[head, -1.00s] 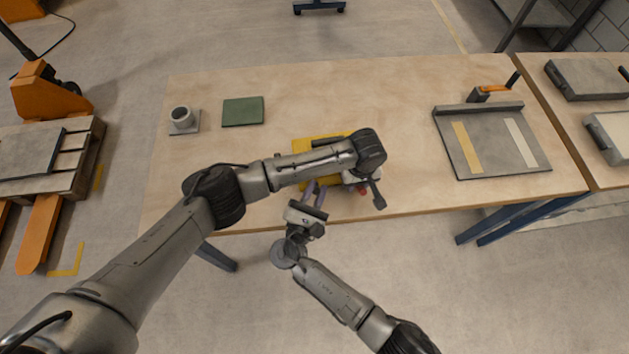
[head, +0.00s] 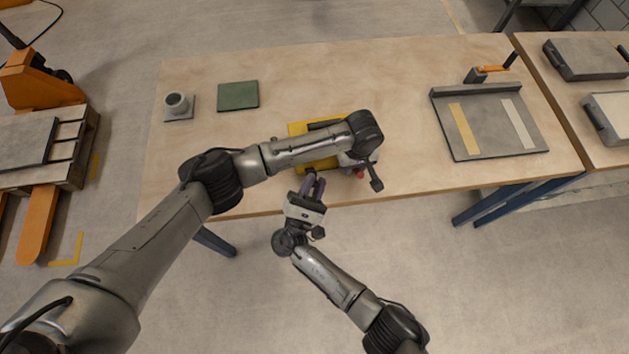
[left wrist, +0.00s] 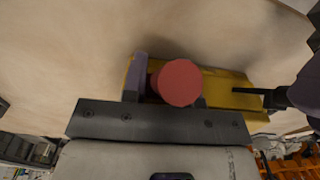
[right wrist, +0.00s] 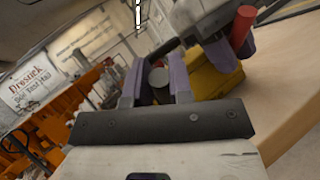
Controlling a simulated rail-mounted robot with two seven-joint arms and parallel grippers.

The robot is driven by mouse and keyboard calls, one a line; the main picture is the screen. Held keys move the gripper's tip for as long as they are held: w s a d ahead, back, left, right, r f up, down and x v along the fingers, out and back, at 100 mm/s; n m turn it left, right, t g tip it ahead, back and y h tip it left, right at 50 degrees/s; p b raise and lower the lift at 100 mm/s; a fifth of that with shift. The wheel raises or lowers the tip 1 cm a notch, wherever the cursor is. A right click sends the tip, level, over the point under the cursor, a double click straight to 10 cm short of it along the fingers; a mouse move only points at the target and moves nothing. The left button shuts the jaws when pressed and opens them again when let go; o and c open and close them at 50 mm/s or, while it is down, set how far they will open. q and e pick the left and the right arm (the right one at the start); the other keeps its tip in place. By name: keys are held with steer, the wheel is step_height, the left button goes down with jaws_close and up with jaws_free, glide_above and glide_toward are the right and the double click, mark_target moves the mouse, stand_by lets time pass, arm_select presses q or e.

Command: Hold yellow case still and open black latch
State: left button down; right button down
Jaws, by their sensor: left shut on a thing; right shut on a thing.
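The yellow case (head: 297,130) lies near the table's front edge, partly hidden under my left arm. It also shows in the left wrist view (left wrist: 228,98) and the right wrist view (right wrist: 207,82). My left gripper (left wrist: 165,85) is shut at a red round-ended part (left wrist: 182,83) beside the case; its far finger is mostly hidden. My right gripper (head: 314,181) reaches the case's front side. In the right wrist view its purple fingers close around a dark part with a grey round end (right wrist: 158,77), apparently the black latch (left wrist: 250,91).
A grey round fitting (head: 177,103) and a green plate (head: 238,96) are at the back left. A grey tray with strips (head: 490,145) and an orange-handled clamp (head: 490,72) stand at right. The table's middle right is clear.

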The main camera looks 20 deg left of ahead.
steer(key=c, duration=1)
jaws_free()
steer(key=shift+v, duration=3.75)
arm_select(q)
steer(key=c, duration=0.8)
jaws_free()
